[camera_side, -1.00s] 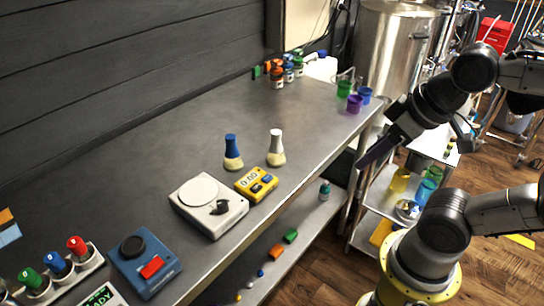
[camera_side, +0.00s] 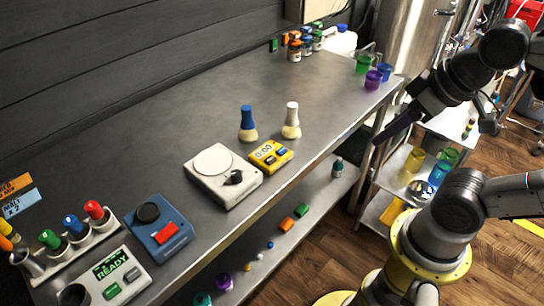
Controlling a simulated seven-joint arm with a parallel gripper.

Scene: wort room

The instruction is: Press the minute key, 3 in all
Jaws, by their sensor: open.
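A yellow timer (camera_side: 270,155) lies on the steel bench near its front edge, right of the white scale. Its display seems to read 0:00, and small dark keys sit on its front half. Their labels are too small to read, so I cannot tell which is the minute key. My gripper (camera_side: 381,139) is right of the timer, pointing down and left, beyond the bench's front edge. It is open, holds nothing visible and is well apart from the timer. The gap between its fingers is hard to see from this side.
A blue-topped flask (camera_side: 248,125) and a white-topped flask (camera_side: 291,121) stand just behind the timer. The white scale (camera_side: 223,176) is on its left. Coloured cups (camera_side: 374,78) stand at the bench's right end. The bench (camera_side: 335,120) is clear right of the timer.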

